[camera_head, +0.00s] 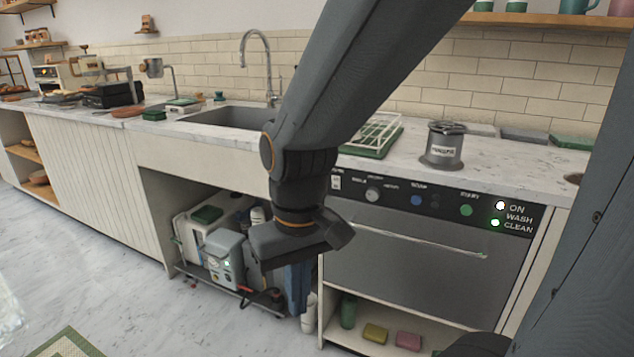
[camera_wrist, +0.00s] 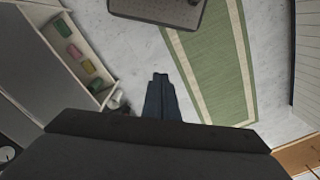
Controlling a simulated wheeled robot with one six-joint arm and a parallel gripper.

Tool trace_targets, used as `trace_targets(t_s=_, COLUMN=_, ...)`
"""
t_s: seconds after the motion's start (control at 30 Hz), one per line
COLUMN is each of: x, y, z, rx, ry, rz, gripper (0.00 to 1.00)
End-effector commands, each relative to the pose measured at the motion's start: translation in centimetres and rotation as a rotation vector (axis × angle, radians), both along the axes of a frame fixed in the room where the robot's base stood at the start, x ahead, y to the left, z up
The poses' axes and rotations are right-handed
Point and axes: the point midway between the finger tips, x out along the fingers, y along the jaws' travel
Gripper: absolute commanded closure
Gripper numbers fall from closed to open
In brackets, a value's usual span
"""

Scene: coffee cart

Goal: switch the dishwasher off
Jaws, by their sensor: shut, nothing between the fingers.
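The dishwasher (camera_head: 405,262) is a grey front under the counter, right of centre in the head view, with its door closed. Its black control panel carries a small switch at the left end (camera_head: 335,182), a knob (camera_head: 373,194), a blue button (camera_head: 416,200) and a green start button (camera_head: 466,210).
An open shelf under the dishwasher holds several coloured items (camera_head: 375,334). Machines stand in the open bay (camera_head: 205,235) behind my gripper. A metal canister (camera_head: 443,146) and white rack (camera_head: 373,133) stand on the counter. A green mat (camera_wrist: 212,60) lies on the floor.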

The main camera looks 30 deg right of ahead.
Motion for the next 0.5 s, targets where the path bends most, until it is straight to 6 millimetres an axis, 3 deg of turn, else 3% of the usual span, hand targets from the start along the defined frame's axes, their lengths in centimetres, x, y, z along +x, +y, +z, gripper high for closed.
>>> trace_targets(t_s=0.13, x=1.4, y=0.8, z=-0.2, rx=0.023, ry=-0.035, rz=-0.054, gripper=1.0)
trace_targets(t_s=0.23, x=4.5, y=2.2, z=-0.6, rx=0.074, ry=-0.11, rz=-0.182, gripper=1.0)
trace_targets(t_s=0.4, x=12.9, y=4.5, z=-1.0, rx=0.213, ry=-0.311, rz=-0.585, gripper=1.0)
trace_targets(t_s=0.5, x=17.8, y=4.2, z=-1.0, rx=0.291, ry=-0.444, rz=-0.857, gripper=1.0)
